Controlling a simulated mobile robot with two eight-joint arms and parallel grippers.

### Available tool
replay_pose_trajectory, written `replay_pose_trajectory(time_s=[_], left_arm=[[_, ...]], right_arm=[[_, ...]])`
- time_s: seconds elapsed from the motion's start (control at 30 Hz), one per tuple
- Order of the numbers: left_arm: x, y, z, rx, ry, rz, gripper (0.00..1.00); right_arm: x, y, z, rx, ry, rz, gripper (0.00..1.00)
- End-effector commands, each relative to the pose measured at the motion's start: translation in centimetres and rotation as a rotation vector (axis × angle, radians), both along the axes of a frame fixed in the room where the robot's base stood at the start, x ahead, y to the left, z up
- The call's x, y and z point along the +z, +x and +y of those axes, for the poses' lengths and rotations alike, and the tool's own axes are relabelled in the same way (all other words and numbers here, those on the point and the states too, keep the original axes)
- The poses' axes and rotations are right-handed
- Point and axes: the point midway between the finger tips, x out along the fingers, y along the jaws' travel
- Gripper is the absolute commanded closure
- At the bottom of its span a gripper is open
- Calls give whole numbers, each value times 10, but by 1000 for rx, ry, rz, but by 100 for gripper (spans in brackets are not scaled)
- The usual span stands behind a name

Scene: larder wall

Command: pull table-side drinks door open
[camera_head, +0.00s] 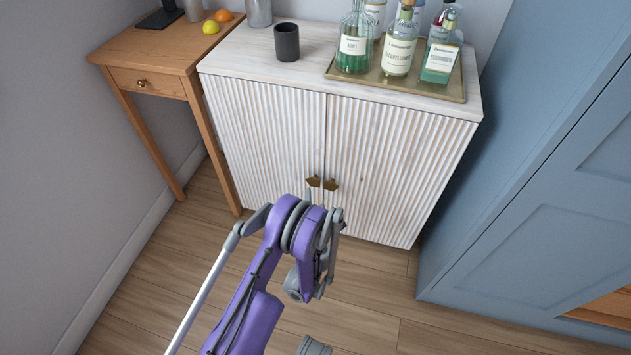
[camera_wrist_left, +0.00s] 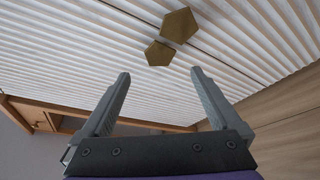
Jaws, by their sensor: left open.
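The white ribbed drinks cabinet has two doors, both shut. The table-side door (camera_head: 262,135) is the left one in the head view. Its brass knob (camera_head: 312,182) sits at the middle seam beside the other door's knob (camera_head: 331,184). My left gripper (camera_head: 325,202) is in front of the knobs, partly hidden by its own arm. In the left wrist view its jaws (camera_wrist_left: 160,82) are open and empty. The table-side knob (camera_wrist_left: 158,53) lies just beyond the fingertips, apart from them, and the other knob (camera_wrist_left: 179,25) is farther up. My right gripper is not in view.
A wooden side table (camera_head: 150,50) stands left of the cabinet. A dark cup (camera_head: 286,42) and a tray (camera_head: 440,92) of bottles stand on top. A blue cupboard (camera_head: 530,190) stands close on the right. The floor (camera_head: 370,310) in front is mostly bare.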

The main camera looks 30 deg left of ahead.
Motion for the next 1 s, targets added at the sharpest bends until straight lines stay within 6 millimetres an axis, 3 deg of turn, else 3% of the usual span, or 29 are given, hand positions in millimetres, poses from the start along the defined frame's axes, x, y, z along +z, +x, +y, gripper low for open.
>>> replay_pose_trajectory(time_s=[0.3,0.63,1.0], left_arm=[[2,21,13,-1,2,-2,3],[-18,72,46,-2,3,0,3],[-20,85,54,-3,3,0,3]], right_arm=[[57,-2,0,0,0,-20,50],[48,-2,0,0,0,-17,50],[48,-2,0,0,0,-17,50]])
